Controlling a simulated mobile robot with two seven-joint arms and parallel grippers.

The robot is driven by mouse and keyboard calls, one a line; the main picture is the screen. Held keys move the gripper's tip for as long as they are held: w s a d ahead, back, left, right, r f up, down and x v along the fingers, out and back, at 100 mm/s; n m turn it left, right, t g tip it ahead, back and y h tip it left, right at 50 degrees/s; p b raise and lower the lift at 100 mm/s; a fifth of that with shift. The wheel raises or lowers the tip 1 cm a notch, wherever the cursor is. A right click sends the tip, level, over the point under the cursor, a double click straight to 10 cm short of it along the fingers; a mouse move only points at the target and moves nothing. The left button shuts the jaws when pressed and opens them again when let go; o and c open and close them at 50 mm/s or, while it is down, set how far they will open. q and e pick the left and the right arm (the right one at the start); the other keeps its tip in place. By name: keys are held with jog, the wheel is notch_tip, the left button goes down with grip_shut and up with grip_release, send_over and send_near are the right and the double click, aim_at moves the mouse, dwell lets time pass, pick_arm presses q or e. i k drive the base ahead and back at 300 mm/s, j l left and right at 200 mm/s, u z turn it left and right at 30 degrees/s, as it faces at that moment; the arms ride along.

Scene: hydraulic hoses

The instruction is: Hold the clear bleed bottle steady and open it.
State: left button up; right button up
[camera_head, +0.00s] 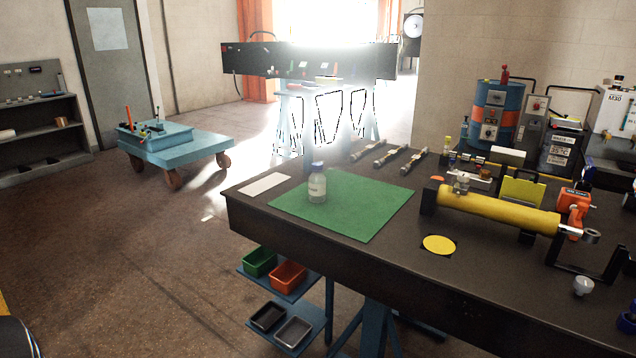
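The clear bleed bottle (317,188) stands upright on a green mat (372,207) near the left end of the dark workbench. It has a pale label and a dark blue or purple cap (317,167), which sits on its neck. Neither of my grippers is in the view, and nothing touches the bottle.
A yellow cylinder (500,212) lies on the workbench (330,232) right of the mat, with a yellow disc (438,245) before it. Several hose fittings (368,153) lie behind the mat. A white card (265,184) lies left. A blue cart (190,150) stands on the open floor.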

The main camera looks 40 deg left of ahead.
aim_at(317, 180)
jog(key=i+j+u, duration=0.1)
jog(key=u, duration=1.05)
